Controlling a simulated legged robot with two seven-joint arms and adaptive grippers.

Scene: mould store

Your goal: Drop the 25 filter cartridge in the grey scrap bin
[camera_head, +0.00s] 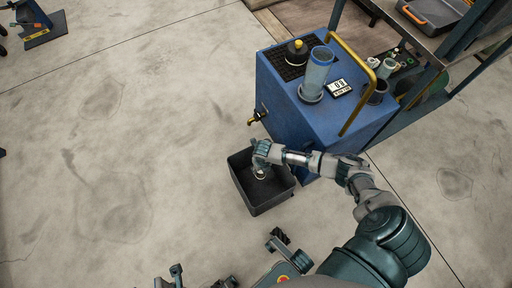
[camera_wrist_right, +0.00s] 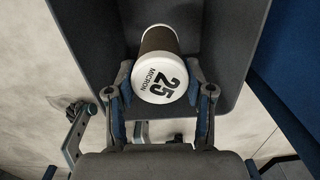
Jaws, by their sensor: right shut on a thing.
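The 25 filter cartridge shows in the wrist view (camera_wrist_right: 162,78), with a white end cap marked "25 MICRON" and a dark brown body. My right gripper (camera_wrist_right: 160,90) is shut on it, one finger at each side of the cap. In the head view my right gripper (camera_head: 261,166) is over the open grey scrap bin (camera_head: 272,207), and only a small pale bit of the cartridge shows under it. The bin's dark walls (camera_wrist_right: 222,40) surround the cartridge in the wrist view. How deep the cartridge hangs is hard to tell. My left gripper cannot be made out.

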